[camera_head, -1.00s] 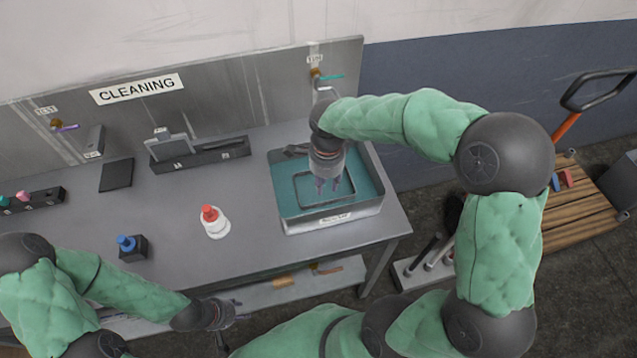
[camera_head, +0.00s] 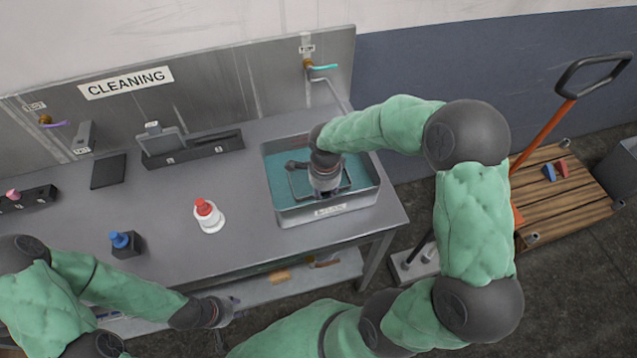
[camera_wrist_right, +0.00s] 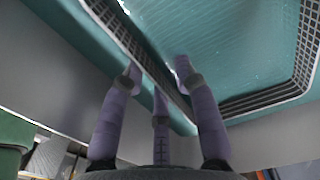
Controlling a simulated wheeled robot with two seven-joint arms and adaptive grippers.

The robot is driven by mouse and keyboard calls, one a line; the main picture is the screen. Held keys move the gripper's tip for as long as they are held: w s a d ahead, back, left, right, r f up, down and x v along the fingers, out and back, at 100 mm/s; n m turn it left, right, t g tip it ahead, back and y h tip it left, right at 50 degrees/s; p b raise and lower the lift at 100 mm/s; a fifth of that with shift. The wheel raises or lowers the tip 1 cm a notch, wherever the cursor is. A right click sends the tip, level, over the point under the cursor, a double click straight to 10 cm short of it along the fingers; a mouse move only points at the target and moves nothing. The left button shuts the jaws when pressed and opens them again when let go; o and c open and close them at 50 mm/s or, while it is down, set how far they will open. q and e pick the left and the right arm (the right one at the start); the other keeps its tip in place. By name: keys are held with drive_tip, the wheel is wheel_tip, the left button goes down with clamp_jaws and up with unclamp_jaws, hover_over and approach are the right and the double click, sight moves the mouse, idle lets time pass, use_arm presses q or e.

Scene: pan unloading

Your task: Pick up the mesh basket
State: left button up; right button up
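The mesh basket (camera_head: 297,186), with a dark rim and wire mesh walls, sits in the teal water of the metal sink (camera_head: 287,217). It also shows large in the right wrist view (camera_wrist_right: 262,102). My right gripper (camera_head: 326,191) is down in the sink at the basket's near side. In the right wrist view its purple fingers (camera_wrist_right: 158,80) straddle the basket's near rim, apart from each other, and I see no firm grip. The fingertips are hidden by the hand in the head view. My left gripper (camera_head: 232,303) hangs in front of the table, away from the basket; its fingers are too small to read.
A faucet (camera_head: 318,70) hangs behind the sink. A wooden pallet cart (camera_head: 565,205) stands at the right. The tabletop between is mostly clear.

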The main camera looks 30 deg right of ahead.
clamp_jaws()
drive_tip(key=shift+r, duration=0.2)
